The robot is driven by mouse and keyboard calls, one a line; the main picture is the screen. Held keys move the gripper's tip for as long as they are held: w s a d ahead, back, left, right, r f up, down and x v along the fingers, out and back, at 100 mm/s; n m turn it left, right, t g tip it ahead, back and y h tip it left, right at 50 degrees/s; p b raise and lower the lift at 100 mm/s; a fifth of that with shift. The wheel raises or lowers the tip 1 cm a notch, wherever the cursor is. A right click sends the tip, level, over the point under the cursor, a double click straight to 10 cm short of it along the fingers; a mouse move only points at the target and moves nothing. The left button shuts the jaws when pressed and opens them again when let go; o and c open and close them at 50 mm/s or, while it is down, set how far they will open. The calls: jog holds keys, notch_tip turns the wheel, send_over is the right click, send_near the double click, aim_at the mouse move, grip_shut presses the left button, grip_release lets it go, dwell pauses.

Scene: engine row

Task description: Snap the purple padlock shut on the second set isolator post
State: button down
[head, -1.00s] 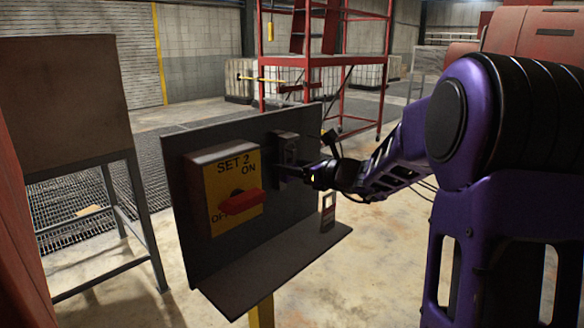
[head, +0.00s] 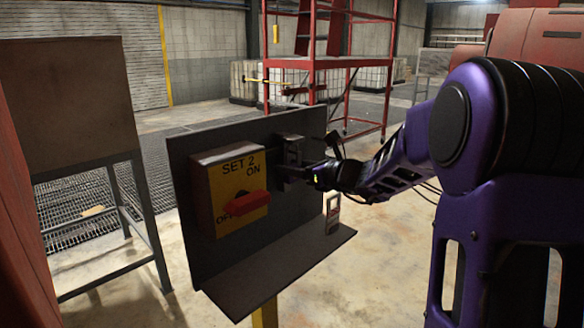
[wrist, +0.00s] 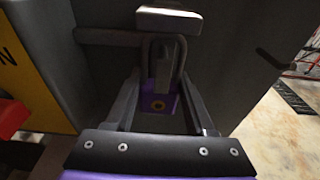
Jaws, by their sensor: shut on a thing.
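The set 2 isolator is a yellow-faced box (head: 238,190) with a red handle (head: 247,203) on a grey upright panel. To its right, a dark bracket with the post (head: 291,150) stands out from the panel; its pale end block (wrist: 168,20) shows at the top of the wrist view. My gripper (head: 297,173) is at this bracket. It is shut on the purple padlock (wrist: 160,102), body between the fingers. The grey shackle (wrist: 164,55) points up and meets the pale block. I cannot tell whether the shackle is around the post or latched.
A shelf (head: 270,275) juts from the panel's foot, with a small red and white tag (head: 332,213) on it. A brown cabinet on legs (head: 65,95) stands left. A red scaffold (head: 320,65) is behind. Concrete floor is open to the right of the panel.

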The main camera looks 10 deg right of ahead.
jog(key=shift+r+p, duration=0.8)
jog(key=shift+r, duration=0.4)
jog(key=shift+f, duration=0.25)
jog(key=shift+f+b, duration=0.3)
jog(key=shift+b, duration=0.25)
jog(key=shift+c, duration=0.9)
grip_release()
jog(key=v, duration=1.7)
jog(key=shift+s+p, duration=0.2)
jog(key=shift+p, duration=0.15)
jog(key=shift+d, duration=0.1)
